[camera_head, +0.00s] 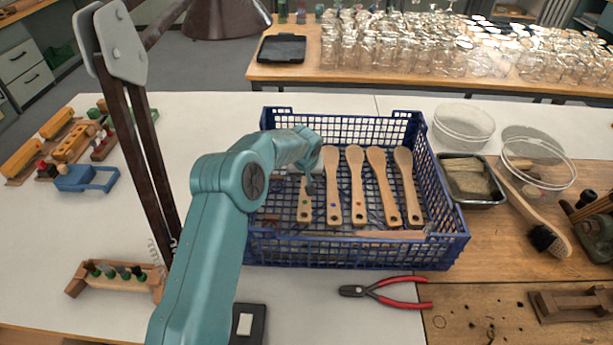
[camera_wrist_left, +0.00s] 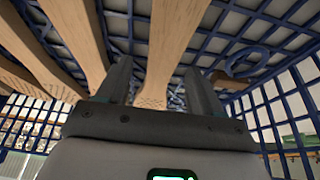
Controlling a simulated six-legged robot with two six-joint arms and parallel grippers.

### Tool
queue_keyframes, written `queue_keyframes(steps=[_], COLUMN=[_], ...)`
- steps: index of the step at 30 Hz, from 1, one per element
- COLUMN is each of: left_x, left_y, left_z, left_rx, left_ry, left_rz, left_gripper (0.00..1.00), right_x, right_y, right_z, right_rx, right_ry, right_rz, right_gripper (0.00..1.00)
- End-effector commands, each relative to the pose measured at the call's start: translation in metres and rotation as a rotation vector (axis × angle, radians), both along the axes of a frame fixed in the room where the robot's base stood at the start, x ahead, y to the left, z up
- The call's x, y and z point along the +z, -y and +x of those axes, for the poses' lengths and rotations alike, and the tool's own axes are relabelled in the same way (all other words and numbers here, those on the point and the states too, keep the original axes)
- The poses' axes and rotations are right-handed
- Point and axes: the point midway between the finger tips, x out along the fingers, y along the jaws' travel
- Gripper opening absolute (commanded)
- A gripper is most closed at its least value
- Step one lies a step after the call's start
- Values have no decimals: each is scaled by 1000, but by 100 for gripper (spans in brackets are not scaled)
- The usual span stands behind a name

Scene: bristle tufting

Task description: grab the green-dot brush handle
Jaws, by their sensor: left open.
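Several pale wooden brush handles lie side by side in a blue mesh crate (camera_head: 452,238). The leftmost handle (camera_head: 304,209) carries a small dot that seems green, though it is too small to be sure. The handles to its right include one with a blue dot (camera_head: 333,190) and one with a red dot (camera_head: 357,190). My left gripper (camera_head: 311,186) reaches down into the crate at the leftmost handle, hiding its upper part. In the left wrist view, the open fingers (camera_wrist_left: 160,88) stand either side of one handle (camera_wrist_left: 172,45), with gaps visible. My right gripper is out of view.
Red-handled pliers (camera_head: 388,292) lie in front of the crate. Glass dishes (camera_head: 463,122), a metal tray (camera_head: 470,181) and a long brush (camera_head: 535,212) are to the right. Wooden toys (camera_head: 72,143) and a small rack (camera_head: 115,278) stand left. The crate's walls surround the handles.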

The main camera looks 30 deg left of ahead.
Motion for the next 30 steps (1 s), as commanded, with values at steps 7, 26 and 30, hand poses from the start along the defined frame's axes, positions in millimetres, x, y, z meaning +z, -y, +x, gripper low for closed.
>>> queue_keyframes(steps=[7, 26, 30], left_x=[-1, 10, 35], left_y=[0, 0, 0], left_z=[0, 1, 1], left_rx=[0, 1, 1], left_ry=[0, 3, 5], left_rz=[0, 0, 1], left_gripper=[50, 3, 3], right_x=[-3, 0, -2], right_y=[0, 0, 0], right_z=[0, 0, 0], right_rx=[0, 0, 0], right_ry=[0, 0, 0], right_rz=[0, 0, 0], right_gripper=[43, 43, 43])
